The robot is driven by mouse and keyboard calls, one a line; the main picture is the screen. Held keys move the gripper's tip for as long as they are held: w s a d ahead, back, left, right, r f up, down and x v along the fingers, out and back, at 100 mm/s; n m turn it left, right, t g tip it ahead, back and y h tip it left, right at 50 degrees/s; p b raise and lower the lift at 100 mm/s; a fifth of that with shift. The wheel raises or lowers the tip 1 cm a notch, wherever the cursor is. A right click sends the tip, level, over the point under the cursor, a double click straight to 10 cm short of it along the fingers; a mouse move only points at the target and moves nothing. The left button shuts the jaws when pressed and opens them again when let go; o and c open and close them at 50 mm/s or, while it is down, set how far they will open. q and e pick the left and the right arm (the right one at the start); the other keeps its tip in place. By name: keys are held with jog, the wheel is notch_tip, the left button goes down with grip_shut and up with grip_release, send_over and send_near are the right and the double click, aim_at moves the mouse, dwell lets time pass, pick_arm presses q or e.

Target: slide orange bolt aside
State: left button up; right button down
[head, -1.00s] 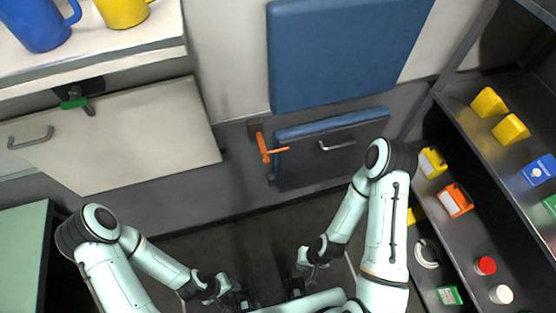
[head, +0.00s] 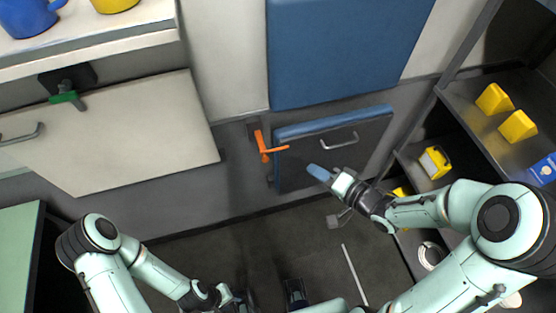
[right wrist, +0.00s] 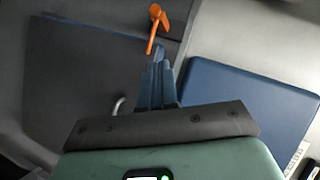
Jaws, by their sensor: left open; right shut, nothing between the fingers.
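The orange bolt (head: 264,147) is on the wall at the left edge of the dark seat-base door (head: 345,150), with its handle pointing right. It also shows in the right wrist view (right wrist: 157,25), just beyond my fingertips. My right gripper (head: 318,172) is shut and empty in front of the door, to the right of and a little below the bolt, apart from it in the head view. Its blue fingers show together in the right wrist view (right wrist: 158,75). My left gripper (head: 235,300) is low at the bottom edge of the head view, far from the bolt; its fingers are hardly visible.
The door has a metal handle (head: 340,142) close to my right gripper. A blue seat back (head: 345,50) is above. A white panel with a green latch (head: 68,98) is at left. Shelves with yellow items (head: 517,126) stand at right. The floor between is mostly clear.

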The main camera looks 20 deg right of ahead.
jog(key=shift+w, duration=0.1)
jog(key=b, duration=0.2)
send_near(266, 154)
jog(key=w, duration=0.3)
pick_arm(q)
jog(key=shift+s+f, duration=0.15)
jog(key=shift+f, duration=0.4)
jog(key=shift+s+f, duration=0.15)
jog(key=shift+f, duration=0.35)
pick_arm(e)
jog(key=shift+w+a+f, duration=0.15)
jog(key=shift+a+f, duration=0.05)
jog(key=shift+a, duration=0.4)
jog(key=shift+w+a+f, duration=0.2)
jog(key=shift+a, duration=0.4)
